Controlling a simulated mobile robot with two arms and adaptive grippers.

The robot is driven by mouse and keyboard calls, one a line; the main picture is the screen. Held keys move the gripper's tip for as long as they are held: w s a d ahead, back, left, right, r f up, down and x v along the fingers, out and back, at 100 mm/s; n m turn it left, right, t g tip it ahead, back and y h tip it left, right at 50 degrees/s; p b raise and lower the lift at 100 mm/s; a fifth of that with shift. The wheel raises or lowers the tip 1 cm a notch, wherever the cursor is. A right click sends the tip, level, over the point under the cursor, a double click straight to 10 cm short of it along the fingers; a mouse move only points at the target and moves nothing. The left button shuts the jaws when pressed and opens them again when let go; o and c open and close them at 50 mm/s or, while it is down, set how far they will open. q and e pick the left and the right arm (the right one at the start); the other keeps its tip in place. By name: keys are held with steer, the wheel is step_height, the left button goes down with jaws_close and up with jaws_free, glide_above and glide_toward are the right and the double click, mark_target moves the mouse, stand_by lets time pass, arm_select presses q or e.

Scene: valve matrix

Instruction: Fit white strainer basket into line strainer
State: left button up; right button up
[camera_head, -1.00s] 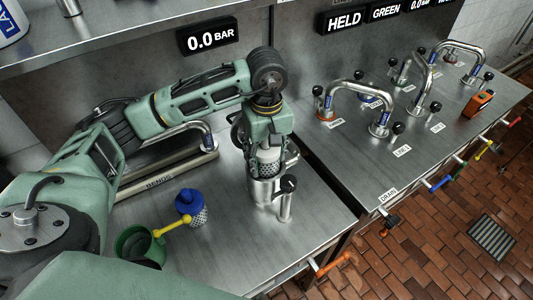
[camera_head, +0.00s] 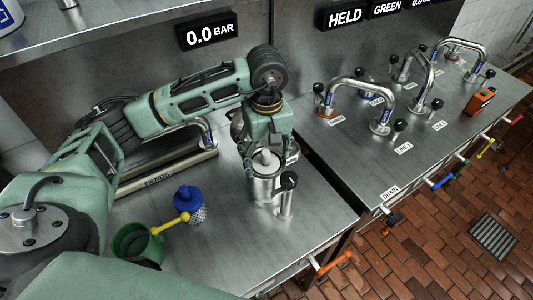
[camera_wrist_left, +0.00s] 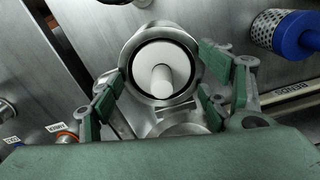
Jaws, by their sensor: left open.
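The line strainer (camera_head: 263,190) is an upright steel cylinder with a side branch, standing on the left bench. The white strainer basket (camera_head: 266,160) sits inside its mouth, with only the white top and central knob showing. In the left wrist view the basket's white disc and knob (camera_wrist_left: 161,75) lie inside the strainer's round rim (camera_wrist_left: 133,45), with a dark ring around the disc. My left gripper (camera_head: 268,148) is over the strainer, its fingers apart on either side of the knob and not touching it. My right gripper is not in view.
A rack of bends (camera_head: 165,172) lies behind. Pipework (camera_head: 362,88) stands on the right bench across a gap.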

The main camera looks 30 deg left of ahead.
arm_select(q)
steer(key=shift+r+p, duration=0.65)
steer(key=shift+p, duration=0.2)
step_height(320, 180, up, 6)
steer(key=shift+r+b, duration=0.1)
steer(key=shift+b, duration=1.05)
steer(key=shift+r, duration=0.6)
